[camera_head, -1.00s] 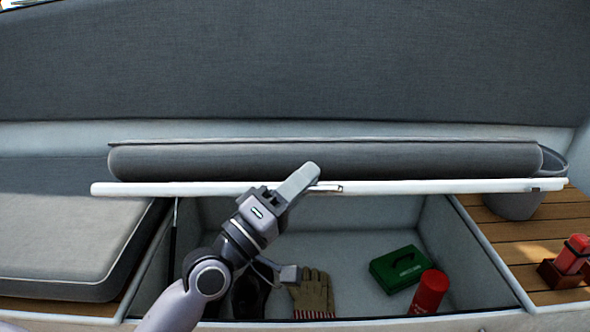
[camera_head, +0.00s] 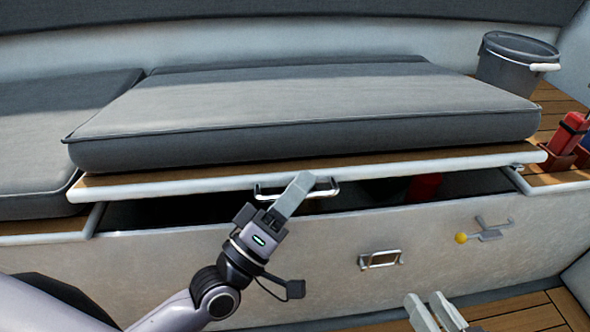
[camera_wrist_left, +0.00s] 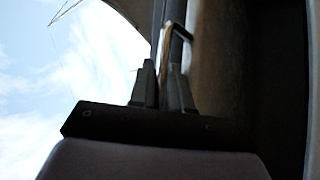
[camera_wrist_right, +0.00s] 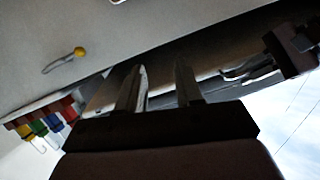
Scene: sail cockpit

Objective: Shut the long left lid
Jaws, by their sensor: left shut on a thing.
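The long left lid (camera_head: 170,188) carries a grey cushion (camera_head: 290,110) and is tilted down low over its locker, with a dark gap under its front edge. A metal handle (camera_head: 325,192) sits on that edge. My left gripper (camera_head: 297,188) is shut on the handle; the left wrist view shows the fingers (camera_wrist_left: 163,80) closed at the handle bar (camera_wrist_left: 178,32). My right gripper (camera_head: 436,308) is at the bottom of the head view, below the lid and apart from it. Its two fingers (camera_wrist_right: 160,88) stand apart and empty in the right wrist view.
A red cylinder (camera_head: 425,187) shows inside the locker through the gap. The locker front has a latch plate (camera_head: 380,260) and a lever with a yellow knob (camera_head: 461,238). A grey bucket (camera_head: 512,65) and red items (camera_head: 568,135) stand at the right, clear of the lid.

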